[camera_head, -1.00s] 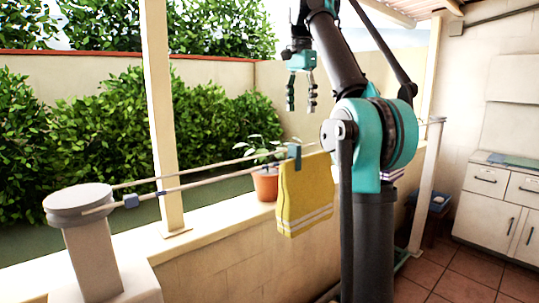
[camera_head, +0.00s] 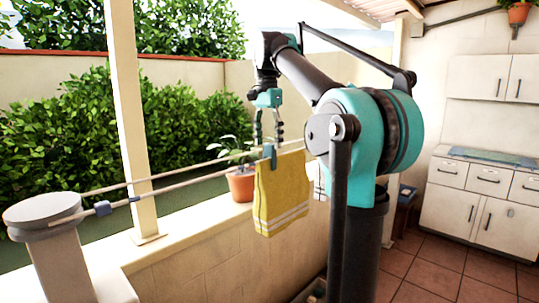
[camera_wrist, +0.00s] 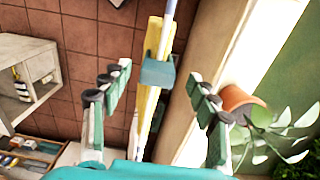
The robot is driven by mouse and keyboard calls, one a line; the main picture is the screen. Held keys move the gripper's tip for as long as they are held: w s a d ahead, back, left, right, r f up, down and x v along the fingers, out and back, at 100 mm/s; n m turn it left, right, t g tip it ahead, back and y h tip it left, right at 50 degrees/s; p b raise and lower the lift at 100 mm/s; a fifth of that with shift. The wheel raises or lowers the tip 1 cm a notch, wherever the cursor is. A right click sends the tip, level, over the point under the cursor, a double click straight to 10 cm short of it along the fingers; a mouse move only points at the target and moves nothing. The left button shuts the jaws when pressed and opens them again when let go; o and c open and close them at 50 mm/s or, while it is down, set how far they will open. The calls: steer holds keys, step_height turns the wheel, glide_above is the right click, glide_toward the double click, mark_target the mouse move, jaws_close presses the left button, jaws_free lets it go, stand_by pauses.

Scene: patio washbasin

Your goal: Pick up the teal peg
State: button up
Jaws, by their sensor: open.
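The teal peg (camera_head: 270,152) is clipped on the clothesline at the top of the yellow towel (camera_head: 281,195), near its left corner. In the wrist view the peg (camera_wrist: 158,73) shows as a teal block on the line, between my two fingers in the picture. My gripper (camera_head: 269,140) is open and empty, pointing down just above the peg. I cannot tell the exact gap between the fingertips and the peg.
A potted plant (camera_head: 241,186) stands on the ledge close behind the towel; in the wrist view its pot (camera_wrist: 238,99) is right of my right finger. Cabinets (camera_head: 478,195) stand far right.

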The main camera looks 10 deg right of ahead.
mark_target(270, 157)
steer(key=shift+d+f, duration=0.15)
steer(key=shift+f, duration=1.4)
steer(key=shift+d+f, duration=0.1)
steer(key=shift+f, duration=1.4)
steer(key=c, duration=1)
